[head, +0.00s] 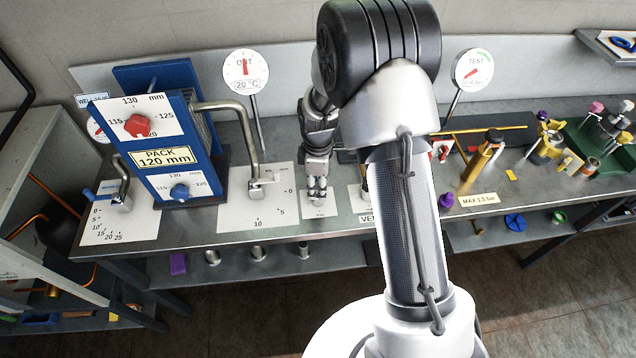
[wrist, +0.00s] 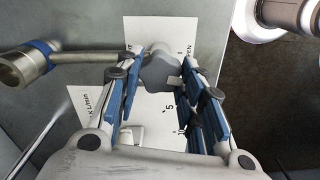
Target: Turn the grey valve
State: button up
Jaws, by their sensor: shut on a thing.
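The grey valve (wrist: 160,72) has a rounded, lobed knob and stands on a white marked plate (wrist: 150,32) in the wrist view. My gripper (wrist: 162,78) is shut on the knob, with one blue-padded finger on each side. A small pale tab shows at the knob's lower right edge. In the head view my gripper (head: 317,195) points down at the bench, left of my forearm. The knob is too small and covered there to make out. The fingers hide part of the plate's scale.
A bent grey pipe (wrist: 85,58) runs close beside the valve on the left. The blue pack (head: 167,155), with red and blue knobs, stands further left. Gauges (head: 246,71) rise behind. Brass fittings (head: 482,158) and a green tray (head: 585,150) are at right.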

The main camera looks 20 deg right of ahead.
jog(key=shift+n, duration=0.5)
jog(key=o, duration=1)
jog(key=shift+o, duration=0.2)
notch_tip(320, 180, up, 12)
dwell(0.4)
